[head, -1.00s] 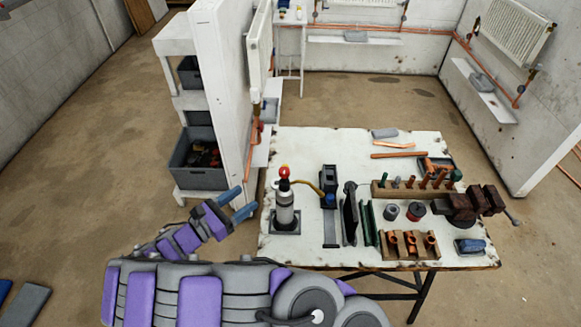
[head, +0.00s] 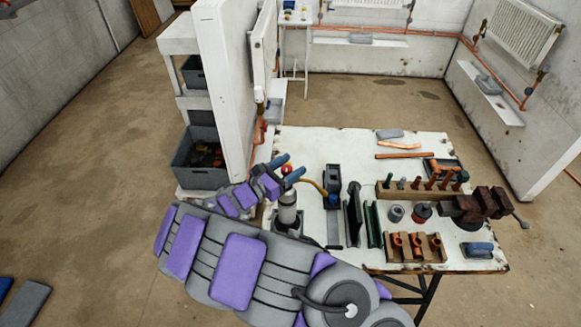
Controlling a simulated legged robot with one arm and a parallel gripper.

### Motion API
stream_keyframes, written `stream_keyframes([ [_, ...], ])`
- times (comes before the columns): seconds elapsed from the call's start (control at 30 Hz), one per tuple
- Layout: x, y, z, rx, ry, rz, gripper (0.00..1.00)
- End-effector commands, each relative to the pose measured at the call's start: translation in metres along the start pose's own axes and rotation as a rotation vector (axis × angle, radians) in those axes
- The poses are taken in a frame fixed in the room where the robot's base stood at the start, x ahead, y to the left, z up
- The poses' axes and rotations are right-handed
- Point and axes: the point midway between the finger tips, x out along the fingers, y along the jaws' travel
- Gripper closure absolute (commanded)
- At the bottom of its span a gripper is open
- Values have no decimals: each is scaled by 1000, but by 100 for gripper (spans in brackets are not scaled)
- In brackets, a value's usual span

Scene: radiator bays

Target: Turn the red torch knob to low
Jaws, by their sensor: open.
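The torch (head: 288,208) stands upright in a dark square base at the left side of the workbench (head: 315,150). Its red knob (head: 287,169) is at the top. A yellow hose runs from the torch to the right. My gripper (head: 291,163) is open, with its two blue fingers pointing up and right. In the picture the red knob shows between or just behind the fingers. I cannot tell whether they touch it. The knob's lower part and setting are hidden by the gripper.
A black-and-blue device (head: 332,187), dark upright plates (head: 353,212) and wooden blocks with copper fittings (head: 415,255) stand right of the torch. A brown vise (head: 482,208) is at the right. A white shelf unit (head: 222,90) stands close behind on the left.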

Motion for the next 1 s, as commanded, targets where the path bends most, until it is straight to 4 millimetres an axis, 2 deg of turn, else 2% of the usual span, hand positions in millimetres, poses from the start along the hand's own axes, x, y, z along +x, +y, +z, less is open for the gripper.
stream_keyframes([
  [0.13,6,0,0,0,0,1,40],
  [0.4,7,0,0,-1,0,1,41],
  [1.0,7,0,1,0,-1,1,96],
])
